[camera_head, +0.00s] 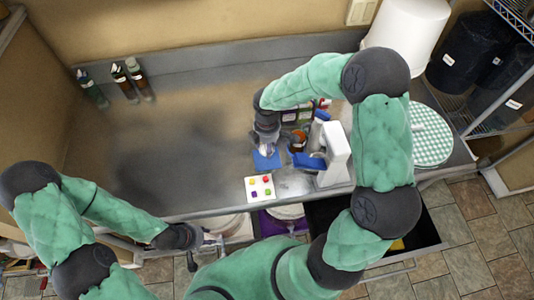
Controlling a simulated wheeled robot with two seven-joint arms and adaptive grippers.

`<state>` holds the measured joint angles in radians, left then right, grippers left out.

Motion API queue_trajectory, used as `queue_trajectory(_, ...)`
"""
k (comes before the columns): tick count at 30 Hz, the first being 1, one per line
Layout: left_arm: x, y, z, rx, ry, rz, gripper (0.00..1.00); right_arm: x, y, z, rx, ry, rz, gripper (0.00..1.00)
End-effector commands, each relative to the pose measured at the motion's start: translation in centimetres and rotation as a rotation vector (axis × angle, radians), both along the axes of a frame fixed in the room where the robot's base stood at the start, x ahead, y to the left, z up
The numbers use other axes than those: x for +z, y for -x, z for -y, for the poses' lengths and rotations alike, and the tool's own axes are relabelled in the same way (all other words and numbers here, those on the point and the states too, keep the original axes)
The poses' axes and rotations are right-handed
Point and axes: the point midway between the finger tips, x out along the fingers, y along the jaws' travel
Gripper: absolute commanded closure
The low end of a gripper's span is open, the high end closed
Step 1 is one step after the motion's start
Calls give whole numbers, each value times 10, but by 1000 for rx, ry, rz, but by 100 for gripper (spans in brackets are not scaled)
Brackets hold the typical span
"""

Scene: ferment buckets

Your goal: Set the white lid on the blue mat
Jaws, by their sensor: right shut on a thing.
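The blue mat (266,161) lies on the steel counter near its front edge, partly hidden under my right gripper. My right gripper (267,147) points down over the mat and is shut on a small whitish thing, which looks like the white lid (268,151). The fingers hide most of the lid, and I cannot tell whether it touches the mat. My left gripper (208,243) is at the counter's front edge, low and to the left, away from the mat. Its fingers look spread, with nothing seen between them.
A white card with coloured squares (260,188) lies just in front of the mat. A white machine (335,155) and small jars (299,138) stand to the right. Several bottles (134,78) stand at the back left. The counter's left and middle are clear.

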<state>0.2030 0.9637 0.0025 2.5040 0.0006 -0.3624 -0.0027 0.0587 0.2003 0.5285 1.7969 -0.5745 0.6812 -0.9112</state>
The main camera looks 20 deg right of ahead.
Motion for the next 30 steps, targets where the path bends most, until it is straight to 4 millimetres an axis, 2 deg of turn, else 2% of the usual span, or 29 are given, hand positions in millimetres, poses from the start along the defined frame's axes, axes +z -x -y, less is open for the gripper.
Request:
queue_trajectory(3, -4, 0, 0, 0, 0, 0, 60, -17, 0, 0, -2, 0, -1, 68)
queue_trajectory(8, -5, 0, 0, 0, 0, 1, 60, -26, 0, 0, -2, 0, -1, 68)
queue_trajectory(16, -12, -1, 0, 0, 0, 1, 60, -58, 0, 1, -3, 0, 0, 68)
queue_trajectory(28, -14, -1, 0, 0, 0, 1, 60, -63, 0, 0, -3, 0, 1, 68)
queue_trajectory(29, -14, -1, 0, 0, 0, 1, 60, -63, 0, 0, -3, 0, 1, 44)
queue_trajectory(30, -14, -1, 0, 0, 0, 1, 60, -62, 0, 0, -3, 0, 1, 33)
